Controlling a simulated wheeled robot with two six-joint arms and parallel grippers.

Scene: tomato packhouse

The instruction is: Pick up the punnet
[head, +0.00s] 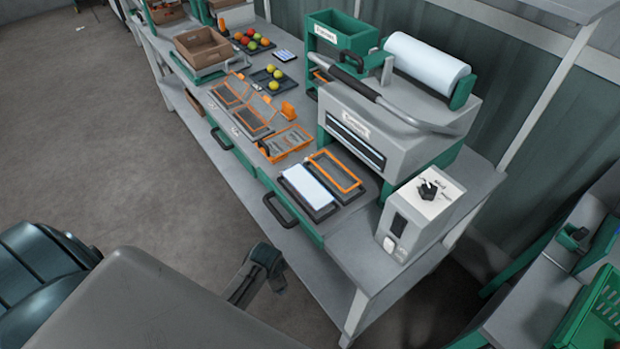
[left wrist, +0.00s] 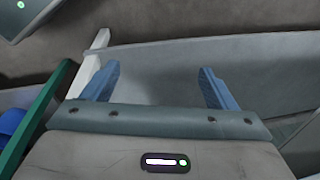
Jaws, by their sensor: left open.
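I cannot tell for certain which item is the punnet. An orange open container (head: 286,143) with a grey inside sits on the bench in the head view. Behind it, toward the bench's far end, are two orange-edged, see-through open boxes, one nearer (head: 253,119) and one farther (head: 228,91). My left gripper (left wrist: 160,87) is open, with its two blue fingers apart and nothing between them; a plain grey surface lies beyond. In the head view my arm is low at the front, off the bench, and its fingers cannot be made out. My right gripper is not in view.
A grey sealing machine (head: 395,125) with a film roll (head: 428,65) stands at the bench's right. Before it lie an orange frame (head: 352,186) and a white-topped tray (head: 308,186). A control box (head: 421,214) stands at the near corner. Tomato trays and a cardboard box (head: 203,47) are farther back.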

